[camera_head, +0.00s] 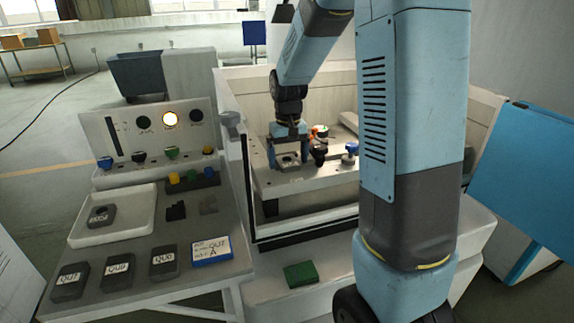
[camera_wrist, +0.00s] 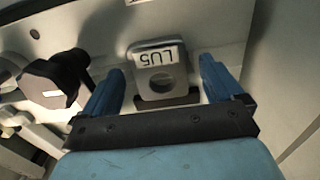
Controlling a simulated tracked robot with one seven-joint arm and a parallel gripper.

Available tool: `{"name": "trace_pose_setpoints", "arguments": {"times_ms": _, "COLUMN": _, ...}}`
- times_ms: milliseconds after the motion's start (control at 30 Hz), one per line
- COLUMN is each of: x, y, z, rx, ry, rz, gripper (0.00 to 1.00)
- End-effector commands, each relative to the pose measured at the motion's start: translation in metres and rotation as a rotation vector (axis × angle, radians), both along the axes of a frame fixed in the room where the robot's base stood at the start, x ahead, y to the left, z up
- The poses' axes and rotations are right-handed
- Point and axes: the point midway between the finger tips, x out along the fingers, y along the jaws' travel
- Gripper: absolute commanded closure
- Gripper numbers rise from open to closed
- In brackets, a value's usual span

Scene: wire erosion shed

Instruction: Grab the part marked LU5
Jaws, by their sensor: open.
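The part marked LU5 (camera_wrist: 158,86) is a grey block with a round hole and a white label, which reads upside down in the wrist view. It lies on the pale bed inside the machine enclosure; in the head view it is the small dark block (camera_head: 289,161) under my gripper. My gripper (camera_head: 288,166) is open, pointing down over it. In the wrist view, the blue fingers of my gripper (camera_wrist: 161,68) stand on either side of the part, with a gap on each side. Nothing is held.
A black knob-like fixture (camera_wrist: 55,80) stands left of the part in the wrist view. The enclosure's wall (camera_head: 238,180) rises close to the left of my gripper. The side table holds a white tray (camera_head: 125,232) with one grey part, several labelled grey blocks (camera_head: 117,270) and a blue-edged card (camera_head: 211,250).

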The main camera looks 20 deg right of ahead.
Motion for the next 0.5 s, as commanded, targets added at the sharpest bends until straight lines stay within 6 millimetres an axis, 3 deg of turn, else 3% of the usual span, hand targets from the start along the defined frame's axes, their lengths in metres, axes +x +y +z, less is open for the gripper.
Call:
{"name": "trace_pose_setpoints", "arguments": {"times_ms": 233, "x": -0.0001, "y": 0.0002, "z": -0.0014, "rx": 0.000, "ry": 0.000, "rz": 0.000, "gripper": 0.06}}
{"name": "trace_pose_setpoints", "arguments": {"times_ms": 500, "x": -0.0001, "y": 0.0004, "z": -0.0013, "rx": 0.000, "ry": 0.000, "rz": 0.001, "gripper": 0.32}}
